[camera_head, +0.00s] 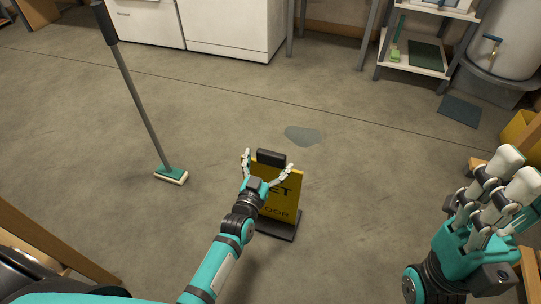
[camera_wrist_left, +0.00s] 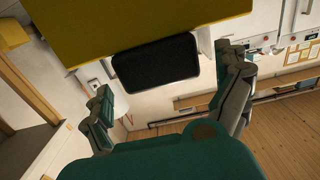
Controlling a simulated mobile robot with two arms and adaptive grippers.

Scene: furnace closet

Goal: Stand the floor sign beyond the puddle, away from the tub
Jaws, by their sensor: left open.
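The yellow floor sign (camera_head: 288,200) stands upright on its dark base (camera_head: 277,230) on the concrete floor, with a black grip block (camera_head: 271,157) at its top. The puddle (camera_head: 303,135), a small bluish-grey patch, lies just beyond it. The grey tub (camera_head: 489,88) is at the far right under a white tank. My left gripper (camera_head: 268,164) is open, its fingers spread on both sides of the sign's top. The left wrist view shows the black block (camera_wrist_left: 157,63) between the parted fingers, with the yellow panel (camera_wrist_left: 150,22) behind. My right gripper (camera_head: 515,168) hangs at the right, its opening unclear.
A mop or brush (camera_head: 140,100) stands at the left. White appliances (camera_head: 235,28) and a shelf rack (camera_head: 412,60) line the back. A dark mat (camera_head: 460,110) lies before the tub. A yellow bin (camera_head: 522,132) is at the right edge. Floor around the puddle is clear.

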